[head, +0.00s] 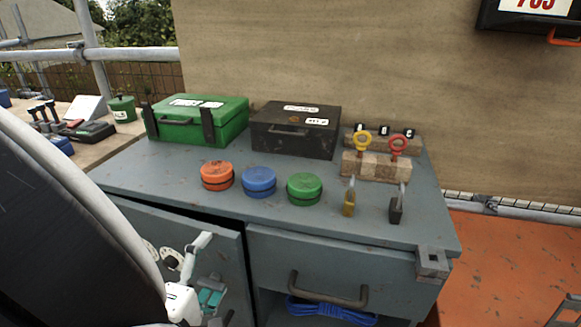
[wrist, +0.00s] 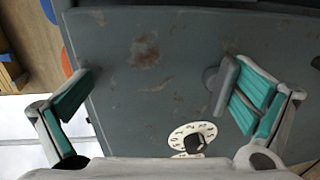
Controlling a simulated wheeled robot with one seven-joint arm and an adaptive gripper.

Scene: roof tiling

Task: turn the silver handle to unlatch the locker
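The silver handle (wrist: 226,88) is a short bar on a round mount on the locker's grey, rust-spotted door (wrist: 145,85). In the wrist view it lies right at my right finger, which covers part of it. I cannot tell whether they touch. My gripper (wrist: 162,75) is open, its teal-padded fingers wide apart with nothing held between them. A white numbered dial (wrist: 192,137) with a dark knob sits on the door between the fingers, close to the palm. In the head view my gripper (head: 200,290) is in front of the locker door (head: 222,250), low at the left.
A dark gap shows along the door's top edge. The grey bench top (head: 150,172) carries a green case (head: 195,122), a black box (head: 293,132), three round tins and two padlocks. Right of the door is a drawer with a dark handle (head: 328,292), above blue rope (head: 330,312).

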